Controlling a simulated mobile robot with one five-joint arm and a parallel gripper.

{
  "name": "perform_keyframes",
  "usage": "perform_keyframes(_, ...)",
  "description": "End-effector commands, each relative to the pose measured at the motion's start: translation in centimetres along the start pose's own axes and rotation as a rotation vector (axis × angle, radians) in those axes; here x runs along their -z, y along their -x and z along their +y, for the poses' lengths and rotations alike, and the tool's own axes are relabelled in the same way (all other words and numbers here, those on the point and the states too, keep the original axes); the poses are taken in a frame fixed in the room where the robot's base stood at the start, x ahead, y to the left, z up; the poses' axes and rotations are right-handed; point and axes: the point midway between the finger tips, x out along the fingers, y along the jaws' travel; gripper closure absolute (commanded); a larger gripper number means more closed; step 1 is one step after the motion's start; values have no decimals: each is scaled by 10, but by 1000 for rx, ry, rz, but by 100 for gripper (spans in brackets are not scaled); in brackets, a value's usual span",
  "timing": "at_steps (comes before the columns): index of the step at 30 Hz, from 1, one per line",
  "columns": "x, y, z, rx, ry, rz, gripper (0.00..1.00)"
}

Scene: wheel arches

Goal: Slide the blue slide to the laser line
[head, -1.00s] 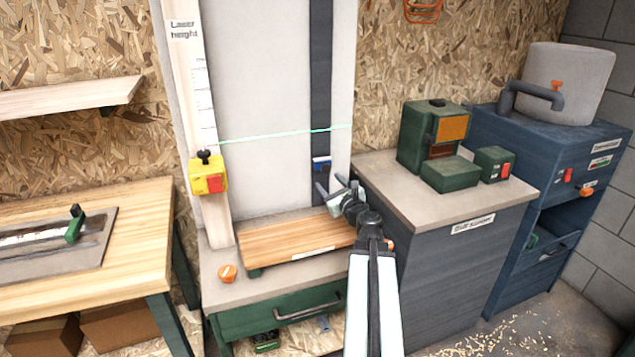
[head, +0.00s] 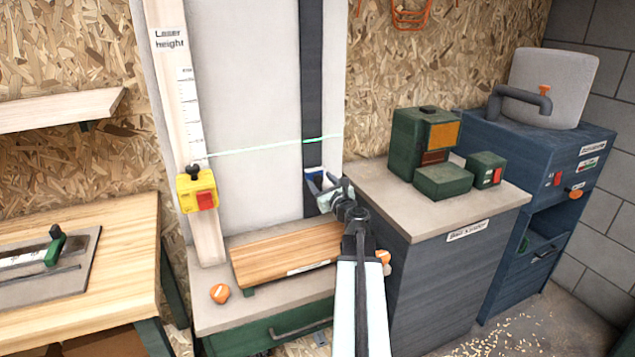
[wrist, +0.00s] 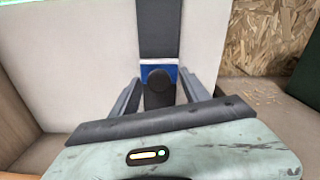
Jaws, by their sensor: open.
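The blue slide (head: 315,174) sits low on a dark vertical rail (head: 312,80) fixed to a pale panel. The green laser line (head: 255,147) crosses the panel and rail a little above it. In the wrist view my gripper (wrist: 158,92) has one finger on each side of the knob. I cannot tell whether either finger touches it.
A yellow laser box with a red button (head: 197,189) is on the wooden height scale (head: 176,75) at left. A wooden board (head: 285,255) lies below the panel. A grey cabinet (head: 430,265) with green machine parts stands close at right of my arm.

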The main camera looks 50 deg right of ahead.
Motion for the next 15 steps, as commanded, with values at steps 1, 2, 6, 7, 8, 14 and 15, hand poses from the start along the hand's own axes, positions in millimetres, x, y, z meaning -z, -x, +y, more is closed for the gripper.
perform_keyframes(1, 0, 0, 1, -1, 0, 0, 55)
perform_keyframes(2, 0, 0, 1, -1, 0, 0, 63)
perform_keyframes(6, 0, 0, 1, -1, 0, 0, 100)
perform_keyframes(7, 0, 0, 1, -1, 0, 0, 100)
perform_keyframes(8, 0, 0, 1, -1, 0, 0, 100)
perform_keyframes(14, 0, 0, 1, -1, 0, 0, 100)
perform_keyframes(15, 0, 0, 2, -1, 0, 0, 100)
